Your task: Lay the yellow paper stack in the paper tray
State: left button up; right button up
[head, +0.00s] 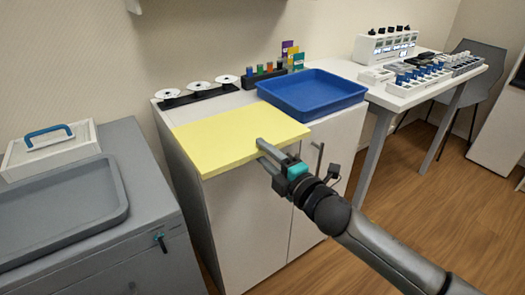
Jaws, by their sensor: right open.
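The yellow paper stack (225,135) lies flat on the white cabinet, its front edge at the cabinet's front. My right gripper (260,151) is at the stack's front edge, towards its right end. Its jaws are open, one finger overlapping the top of the stack and the other below the front edge. Whether they touch the paper cannot be told. An empty blue tray (312,101) stands behind and right of the stack on the same cabinet. An empty grey tray (65,207) lies on the grey cabinet at left; neither tray is labelled. My left gripper is not in view.
A black rack with white discs (198,88) and a holder with coloured items (264,73) stand along the wall behind the stack. A lidded box with blue handle (50,147) sits behind the grey tray. A white table (425,88) with lab racks is at right.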

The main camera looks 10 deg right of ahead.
jog(key=shift+w+a, duration=0.1)
jog(key=shift+w, duration=0.25)
jog(key=shift+c, duration=1)
jog(key=c, duration=0.5)
grip_shut()
notch_tip(320, 180, up, 3)
jog(key=p, duration=0.3)
jog(key=shift+r, duration=0.1)
